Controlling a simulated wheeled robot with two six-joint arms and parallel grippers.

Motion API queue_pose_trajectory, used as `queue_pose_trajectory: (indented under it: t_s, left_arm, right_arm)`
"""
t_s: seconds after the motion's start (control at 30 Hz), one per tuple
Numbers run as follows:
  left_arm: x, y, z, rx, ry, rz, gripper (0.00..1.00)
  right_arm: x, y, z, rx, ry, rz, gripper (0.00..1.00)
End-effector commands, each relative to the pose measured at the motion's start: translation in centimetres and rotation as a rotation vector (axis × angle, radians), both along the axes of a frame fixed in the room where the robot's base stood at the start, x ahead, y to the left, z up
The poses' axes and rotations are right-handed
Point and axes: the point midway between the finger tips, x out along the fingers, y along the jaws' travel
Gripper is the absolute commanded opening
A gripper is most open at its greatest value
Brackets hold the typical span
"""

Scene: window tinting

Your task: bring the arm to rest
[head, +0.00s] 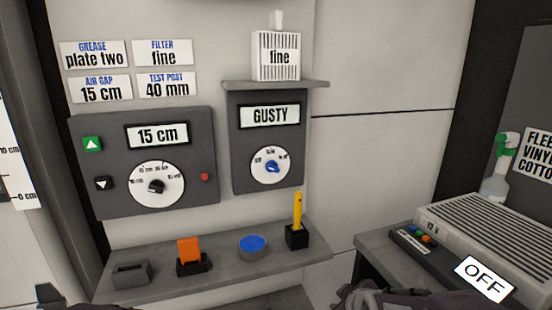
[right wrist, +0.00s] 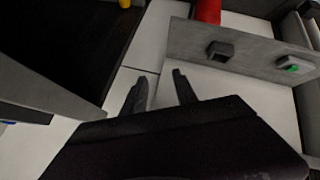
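My right gripper (right wrist: 158,88) shows in the right wrist view with its two dark fingers apart and nothing between them. Pale panels lie behind it, and it touches nothing I can see. Part of my right arm (head: 390,298) shows at the bottom edge of the head view, right of the middle; its fingers cannot be made out there. A small dark tip at the bottom left of the head view looks like part of my left gripper (head: 48,295). The rest of it is out of frame, so its opening is hidden.
A grey shelf (head: 220,262) carries an orange piece in a black holder (head: 190,258), a blue-topped round tin (head: 252,246) and a yellow tool (head: 298,212). Dial panels hang above. A ribbed unit (head: 490,240) with an OFF sign (head: 484,279) stands at right.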

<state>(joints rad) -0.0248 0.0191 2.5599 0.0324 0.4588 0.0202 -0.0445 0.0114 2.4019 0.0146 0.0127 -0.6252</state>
Motion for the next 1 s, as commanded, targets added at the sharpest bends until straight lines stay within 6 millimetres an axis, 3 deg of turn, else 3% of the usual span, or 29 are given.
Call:
queue_pose_trajectory:
  t_s: [0.03,0.13,0.3,0.33,0.37,0.4,0.57,0.8,0.9,1.0]
  left_arm:
    - [0.0,0.0,0.0,0.0,0.0,0.0,0.36]
    - [0.0,0.0,0.0,0.0,0.0,0.0,0.36]
    - [0.0,0.0,0.0,0.0,0.0,0.0,0.36]
    - [0.0,0.0,0.0,0.0,0.0,0.0,0.36]
    - [0.0,0.0,0.7,0.0,0.001,0.0,0.36]
    - [-0.1,0.0,3.5,0.0,0.002,0.0,0.36]
    - [0.0,0.0,9.0,0.0,-0.001,0.0,0.36]
    - [0.0,0.0,18.2,0.0,0.0,0.0,0.36]
    - [0.0,0.0,20.5,0.0,0.0,0.0,0.36]
    - [0.0,0.0,21.2,0.0,0.0,0.0,0.36]
  right_arm:
    - [-2.3,-0.5,-2.1,0.04,0.096,-0.064,0.35]
    - [-7.3,-0.9,-5.6,0.12,0.287,-0.212,0.35]
    - [-15.6,-0.9,-8.8,0.223,0.581,-0.525,0.35]
    - [-16.5,-0.8,-8.9,0.243,0.613,-0.597,0.35]
    - [-16.5,-0.8,-8.1,0.263,0.615,-0.647,0.35]
    - [-16.3,-0.8,-5.3,0.26,0.609,-0.635,0.35]
    - [-16.3,-0.8,0.1,0.259,0.608,-0.631,0.35]
    - [-16.2,-0.8,9.4,0.258,0.605,-0.629,0.35]
    - [-16.2,-0.8,11.7,0.259,0.604,-0.629,0.35]
    - [-16.2,-0.8,12.4,0.259,0.604,-0.629,0.35]
